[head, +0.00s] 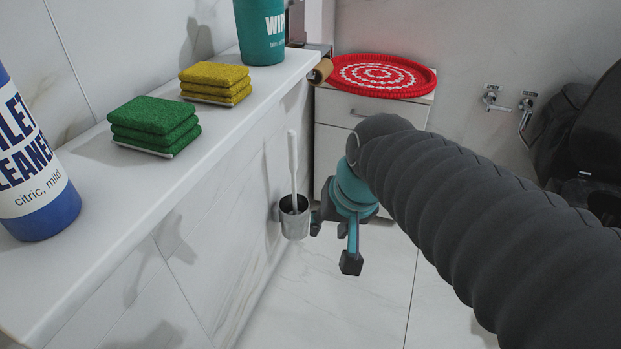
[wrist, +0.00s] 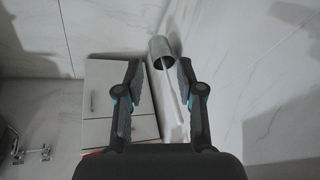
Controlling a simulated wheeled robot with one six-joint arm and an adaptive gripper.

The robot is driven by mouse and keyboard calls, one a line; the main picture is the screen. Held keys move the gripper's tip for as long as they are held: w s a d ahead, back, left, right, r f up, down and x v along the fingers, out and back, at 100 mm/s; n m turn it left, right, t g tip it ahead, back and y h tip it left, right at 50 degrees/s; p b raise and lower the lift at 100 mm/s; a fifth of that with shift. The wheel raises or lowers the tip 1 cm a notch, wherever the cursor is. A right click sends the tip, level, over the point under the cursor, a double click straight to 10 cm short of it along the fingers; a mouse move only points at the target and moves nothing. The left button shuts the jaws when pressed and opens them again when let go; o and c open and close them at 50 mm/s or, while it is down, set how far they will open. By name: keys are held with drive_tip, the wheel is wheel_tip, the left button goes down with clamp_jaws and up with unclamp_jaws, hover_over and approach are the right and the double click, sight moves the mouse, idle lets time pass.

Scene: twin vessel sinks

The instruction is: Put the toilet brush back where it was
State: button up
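The toilet brush (head: 293,165) has a white handle and stands nearly upright, its lower end inside a metal cup holder (head: 295,222) on the side of the white ledge. The brush head is hidden in the cup. My gripper (head: 333,243) is open, just right of the cup, with nothing visible between its fingers. In the wrist view, the fingers of my gripper (wrist: 160,70) are spread apart. The cup (wrist: 160,48) shows beyond the fingertips, and the pale brush handle (wrist: 176,105) runs from it back between the fingers, closer to the right one.
The ledge (head: 140,215) on the left carries a blue cleaner bottle (head: 35,170), green sponges (head: 155,125), yellow sponges (head: 215,83) and a teal wipes tub (head: 260,30). A white cabinet (head: 340,115) with a red round mat (head: 381,76) stands behind. The floor is clear.

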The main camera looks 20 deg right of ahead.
drive_tip(key=s+n, duration=0.1)
drive_tip(key=s, duration=0.1)
drive_tip(key=s+d+n+t+h, duration=0.1)
drive_tip(key=s+n, duration=0.1)
drive_tip(key=shift+s, duration=0.2)
drive_tip(key=shift+r, duration=0.1)
